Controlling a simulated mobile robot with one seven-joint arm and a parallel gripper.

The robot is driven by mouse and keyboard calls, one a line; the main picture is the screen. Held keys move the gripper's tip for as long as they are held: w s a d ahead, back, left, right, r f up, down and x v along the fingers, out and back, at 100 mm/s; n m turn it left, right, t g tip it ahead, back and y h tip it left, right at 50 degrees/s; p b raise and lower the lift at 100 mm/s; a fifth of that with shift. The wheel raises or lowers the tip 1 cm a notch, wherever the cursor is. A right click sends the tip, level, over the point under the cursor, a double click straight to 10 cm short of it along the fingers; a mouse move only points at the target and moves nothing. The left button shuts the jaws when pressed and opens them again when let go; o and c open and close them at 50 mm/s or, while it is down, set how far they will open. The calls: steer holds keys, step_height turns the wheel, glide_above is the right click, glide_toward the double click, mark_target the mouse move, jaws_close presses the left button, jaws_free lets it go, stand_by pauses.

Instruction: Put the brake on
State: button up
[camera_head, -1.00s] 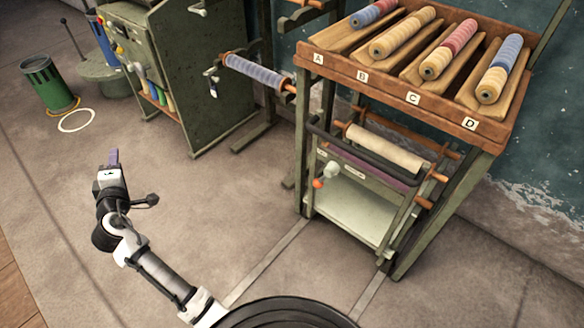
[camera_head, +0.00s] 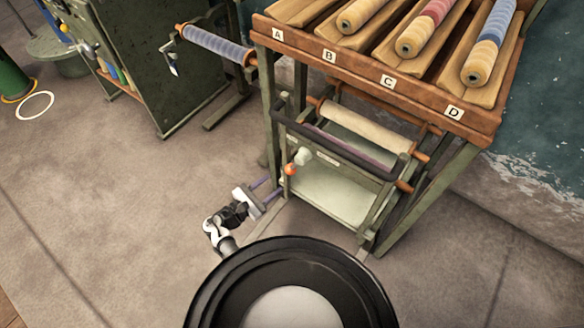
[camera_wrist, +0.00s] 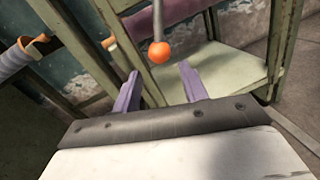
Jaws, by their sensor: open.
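An orange ball (camera_head: 291,169) sits at the front left of the green stand (camera_head: 268,110), below the tray rack. In the wrist view the orange ball (camera_wrist: 159,53) is on the lower end of a short metal rod; whether this is the brake lever, no label shows. My gripper (camera_head: 268,187) is just left of and below the ball, its purple fingers pointing at the stand. In the wrist view my gripper (camera_wrist: 158,71) is open and empty. The ball appears centred beyond the fingertips, apart from them. A pale round knob (camera_head: 303,156) is close by the ball.
Above is a wooden rack (camera_head: 385,75) marked A to D, holding thread rolls. The stand has a cream roller (camera_head: 365,128), a dark bar and a pale lower shelf (camera_head: 335,190). A blue roll (camera_head: 215,43) projects left of the stand.

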steer(key=b+x, duration=0.1)
steer(key=x, duration=0.8)
steer(key=shift+w+d+b, duration=0.25)
steer(key=shift+w+b, duration=0.05)
steer(key=shift+b, duration=0.1)
steer(key=shift+c, duration=0.2)
jaws_close()
